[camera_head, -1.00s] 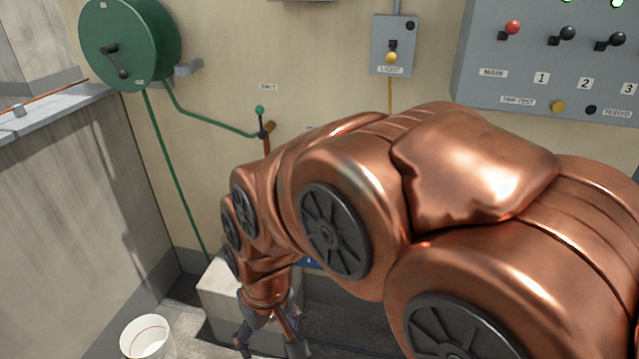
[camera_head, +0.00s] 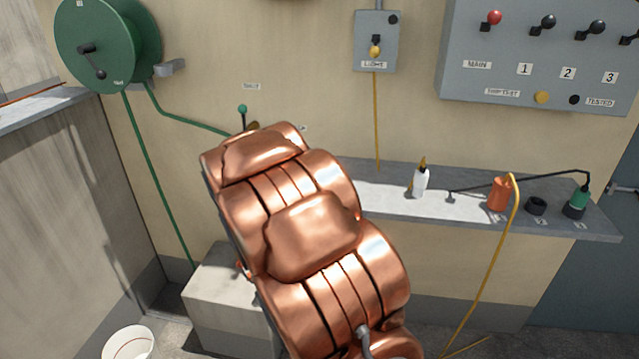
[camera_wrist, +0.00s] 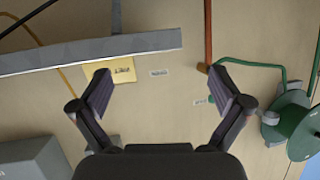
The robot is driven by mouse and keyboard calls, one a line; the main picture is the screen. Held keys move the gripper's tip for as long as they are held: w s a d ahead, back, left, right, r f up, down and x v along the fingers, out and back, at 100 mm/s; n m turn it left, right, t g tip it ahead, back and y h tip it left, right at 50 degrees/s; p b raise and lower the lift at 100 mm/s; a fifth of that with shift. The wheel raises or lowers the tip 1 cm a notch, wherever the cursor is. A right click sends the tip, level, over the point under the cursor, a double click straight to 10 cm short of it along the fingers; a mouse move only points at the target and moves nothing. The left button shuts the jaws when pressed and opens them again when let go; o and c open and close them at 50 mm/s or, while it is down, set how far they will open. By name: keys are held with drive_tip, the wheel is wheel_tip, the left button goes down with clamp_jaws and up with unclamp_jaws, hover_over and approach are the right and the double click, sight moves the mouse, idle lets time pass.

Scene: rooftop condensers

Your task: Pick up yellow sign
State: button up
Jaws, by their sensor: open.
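A yellow sign (camera_wrist: 122,70) with dark marks shows in the wrist view, flat against the beige wall beside a grey shelf edge. The left finger in that view overlaps part of it. My gripper (camera_wrist: 164,80) is open, with its fingers wide apart and nothing between them but wall further off. The sign lies left of the middle of the gap; I cannot tell its exact distance. In the head view my copper arm reaches toward the wall and hides both the gripper and the sign.
A grey shelf (camera_head: 390,200) holds a white bottle (camera_head: 420,183), an orange container (camera_head: 498,195) and a green-topped item (camera_head: 576,203). A green hose reel (camera_head: 110,45) hangs at left. A pale block (camera_head: 225,312) and a white bucket (camera_head: 130,346) stand below. A switch panel (camera_head: 540,60) is at upper right.

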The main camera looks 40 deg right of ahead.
drive_tip(key=d+h, duration=0.2)
drive_tip(key=d, duration=0.1)
drive_tip(key=s+d+r+m+h, duration=0.1)
drive_tip(key=d, duration=0.2)
drive_tip(key=s+d+r+h, duration=0.1)
drive_tip(key=d+h, duration=0.1)
drive_tip(key=d, duration=0.1)
drive_tip(key=shift+d+h+b, duration=0.2)
drive_tip(key=shift+h+b, duration=0.1)
drive_tip(key=shift+b, duration=0.1)
drive_tip(key=shift+w+d+r, duration=0.15)
drive_tip(key=shift+w+d, duration=0.1)
drive_tip(key=shift+d, duration=0.3)
drive_tip(key=x, duration=0.2)
drive_tip(key=p+x, duration=0.2)
drive_tip(key=x, duration=0.1)
drive_tip(key=shift+w+d+r, duration=0.2)
drive_tip(key=shift+d+r, duration=0.1)
drive_tip(key=shift+r, duration=0.1)
drive_tip(key=shift+w+d, duration=0.25)
drive_tip(key=shift+d, duration=0.15)
drive_tip(key=c, duration=0.7)
drive_tip(key=shift+a, duration=0.1)
